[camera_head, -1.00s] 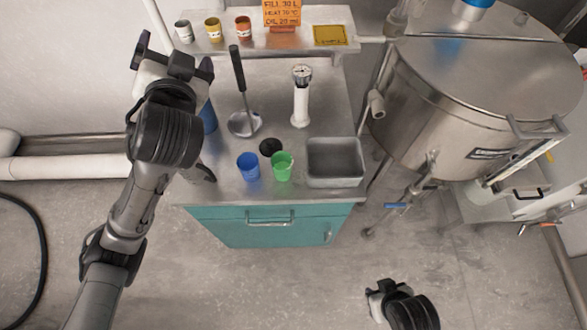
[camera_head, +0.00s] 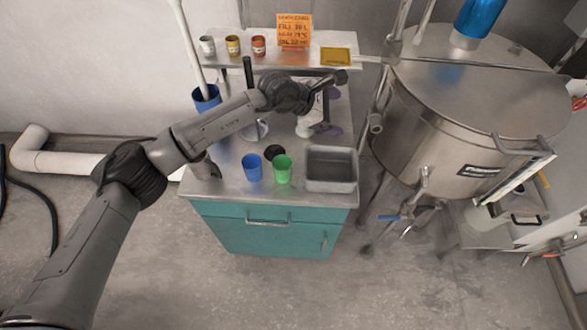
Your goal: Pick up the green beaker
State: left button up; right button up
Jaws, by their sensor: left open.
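The green beaker (camera_head: 283,170) stands upright near the front edge of the metal worktop, between a blue beaker (camera_head: 252,168) on its left and a grey metal tray (camera_head: 331,169) on its right. My left gripper (camera_head: 335,103) is open above the back right of the worktop, behind the tray and apart from the green beaker. My left forearm crosses over the left side of the worktop and hides part of the ladle and most of the white gauge. My right gripper is out of view.
A black round object (camera_head: 274,152) lies behind the beakers. A blue container (camera_head: 207,98) stands at the back left. Small cans (camera_head: 232,45), an orange sign (camera_head: 294,31) and a yellow plate (camera_head: 336,56) sit on the rear shelf. A large steel tank (camera_head: 440,120) stands to the right.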

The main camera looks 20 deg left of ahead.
pick_arm(q)
jog(key=s+a+f+m+g+y, duration=0.2)
jog(key=a+f+m+y, duration=0.1)
jog(key=a+f+y, duration=0.15)
jog(key=m+g+y, duration=0.4)
jog(key=y, duration=0.1)
send_over(282, 169)
jog(key=s+d, duration=0.1)
jog(key=s, duration=0.1)
notch_tip(282, 169, down, 3)
jog(key=shift+m+h, duration=0.25)
jog(key=shift+m, duration=0.05)
jog(key=f+b, duration=0.1)
jog(key=f, duration=0.6)
jog(key=shift+d+f, duration=0.15)
jog(key=shift+d, duration=0.05)
jog(key=shift+s+a+f+b, duration=0.1)
jog(key=shift+f+b, duration=0.15)
jog(key=shift+f, duration=1.3)
jog(key=shift+s+a+f+b, duration=0.1)
jog(key=shift+f+b, duration=0.15)
jog(key=shift+f, duration=1.25)
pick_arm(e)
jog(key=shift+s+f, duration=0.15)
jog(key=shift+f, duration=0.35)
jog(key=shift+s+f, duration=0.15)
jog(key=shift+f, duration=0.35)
pick_arm(q)
jog(key=shift+w, duration=0.1)
